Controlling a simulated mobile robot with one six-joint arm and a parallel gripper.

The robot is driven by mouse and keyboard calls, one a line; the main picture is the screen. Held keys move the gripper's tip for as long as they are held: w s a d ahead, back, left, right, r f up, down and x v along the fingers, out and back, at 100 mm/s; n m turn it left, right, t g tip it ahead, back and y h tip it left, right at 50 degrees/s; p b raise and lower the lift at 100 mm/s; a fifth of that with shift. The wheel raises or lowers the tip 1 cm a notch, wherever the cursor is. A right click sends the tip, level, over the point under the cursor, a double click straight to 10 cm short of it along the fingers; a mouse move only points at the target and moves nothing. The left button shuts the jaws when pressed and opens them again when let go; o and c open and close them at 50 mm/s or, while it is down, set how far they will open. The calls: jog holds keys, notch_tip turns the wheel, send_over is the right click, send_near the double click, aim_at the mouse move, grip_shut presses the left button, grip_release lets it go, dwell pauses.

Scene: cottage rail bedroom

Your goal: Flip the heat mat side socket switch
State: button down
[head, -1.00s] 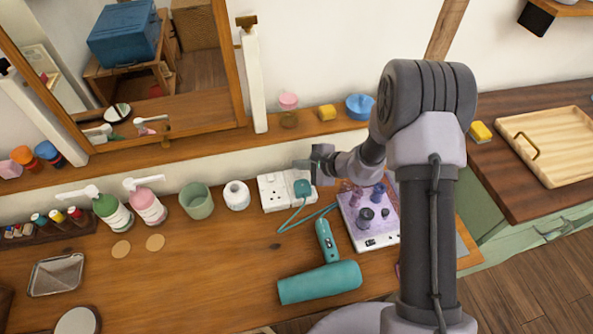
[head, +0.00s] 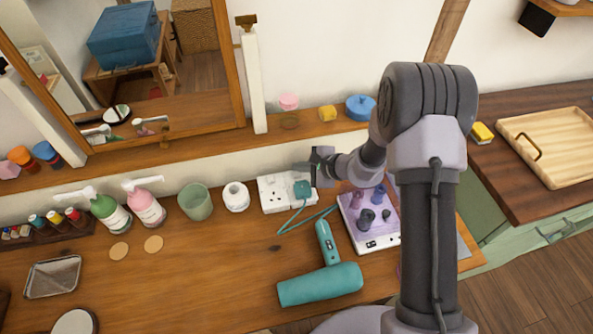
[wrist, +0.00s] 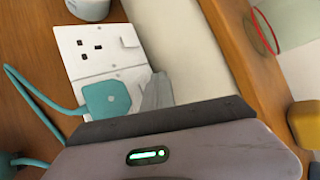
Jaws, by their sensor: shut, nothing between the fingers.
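A white double wall socket (head: 271,193) stands at the back of the wooden worktop. It also shows in the wrist view (wrist: 85,40). A teal plug (wrist: 106,98) with a teal cord sits in one half, the right half in the head view (head: 302,188). The other half has empty pin holes and a white rocker switch (wrist: 129,35). My gripper (head: 303,167) is shut and empty at the plugged half. In the wrist view its grey fingertips (wrist: 158,92) are beside the plug and cover that half's switch. I cannot tell whether they touch it.
A teal hair dryer (head: 320,284) lies in front. A tray with dark rollers (head: 380,240) stands below my arm. A white jar (head: 236,196) and a green cup (head: 195,202) stand left of the socket. A wooden ledge (head: 222,149) runs behind.

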aim_at(300, 175)
dwell(0.4)
jog(key=shift+s+r, duration=0.1)
jog(key=shift+r, duration=0.55)
jog(key=shift+s+d+r+p, duration=0.15)
jog(key=shift+r+p, duration=0.5)
jog(key=shift+r, duration=0.6)
jog(key=shift+s+a+r+p, duration=0.15)
jog(key=shift+r+p, duration=0.5)
jog(key=shift+r, duration=0.6)
jog(key=shift+d, duration=0.1)
